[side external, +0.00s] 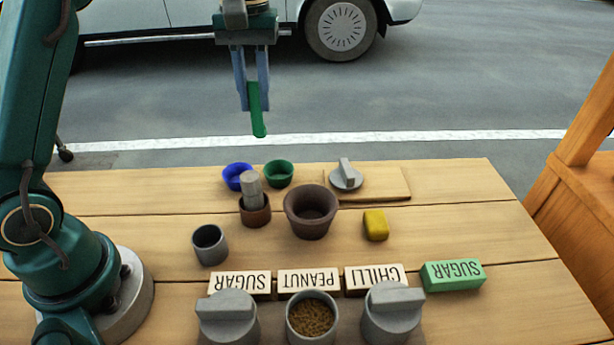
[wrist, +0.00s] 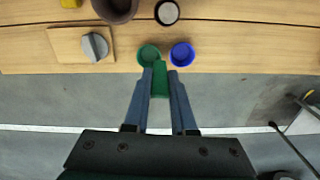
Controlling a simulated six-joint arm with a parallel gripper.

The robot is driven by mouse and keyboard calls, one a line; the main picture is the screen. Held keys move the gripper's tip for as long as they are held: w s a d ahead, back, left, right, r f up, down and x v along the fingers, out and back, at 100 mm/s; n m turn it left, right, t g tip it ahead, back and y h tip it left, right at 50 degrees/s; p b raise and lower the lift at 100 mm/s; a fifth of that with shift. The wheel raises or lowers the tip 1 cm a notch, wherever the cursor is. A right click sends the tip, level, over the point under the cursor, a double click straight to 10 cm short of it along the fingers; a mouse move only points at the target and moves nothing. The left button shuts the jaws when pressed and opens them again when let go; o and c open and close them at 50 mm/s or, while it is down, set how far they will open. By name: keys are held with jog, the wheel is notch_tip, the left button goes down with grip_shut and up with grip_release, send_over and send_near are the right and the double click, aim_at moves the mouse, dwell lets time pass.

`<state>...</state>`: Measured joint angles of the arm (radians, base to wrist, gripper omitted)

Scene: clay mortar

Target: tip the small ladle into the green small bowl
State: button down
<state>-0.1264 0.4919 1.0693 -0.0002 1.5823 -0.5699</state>
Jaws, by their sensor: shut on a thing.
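My gripper (side external: 253,82) is high above the far edge of the table, fingers pointing down. It is shut on a narrow green tool, the small ladle (side external: 258,118), which hangs below the fingertips. In the wrist view the ladle (wrist: 160,82) shows between the two fingers; whether it holds anything cannot be seen. The green small bowl (side external: 279,173) stands upright near the table's far edge, below the ladle and apart from it. In the wrist view the bowl (wrist: 149,52) lies just beyond the fingertips, partly covered by them.
A blue bowl (side external: 236,178) stands left of the green one. Nearby are a pestle (side external: 251,188) in a brown cup, a brown mortar (side external: 311,222), a grey lid (side external: 346,178) on a board, a yellow block (side external: 375,225) and a grey cup (side external: 210,245). Labelled blocks and containers line the front.

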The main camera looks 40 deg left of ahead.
aim_at(259, 120)
jog(key=shift+w+a+f+n+t+h, duration=0.25)
jog(key=shift+w+a+f+h, duration=0.1)
jog(key=shift+f+h, duration=0.65)
jog(key=shift+w+a+f+n+t+h, duration=0.2)
jog(key=shift+w+a+f+h, duration=0.35)
jog(key=shift+f, duration=0.6)
jog(key=shift+w+a+f+n+t+h, duration=0.15)
jog(key=shift+a+f+t+h, duration=0.1)
jog(key=shift+f+h, duration=0.8)
jog(key=a+f+h, duration=0.1)
jog(key=h, duration=0.1)
jog(key=f+t+h, duration=0.1)
jog(key=h, duration=0.1)
jog(key=a+f+h, duration=0.1)
jog(key=h, duration=0.1)
jog(key=shift+s+a+f+t, duration=0.3)
jog(key=shift+s+t, duration=0.05)
jog(key=shift+t, duration=0.05)
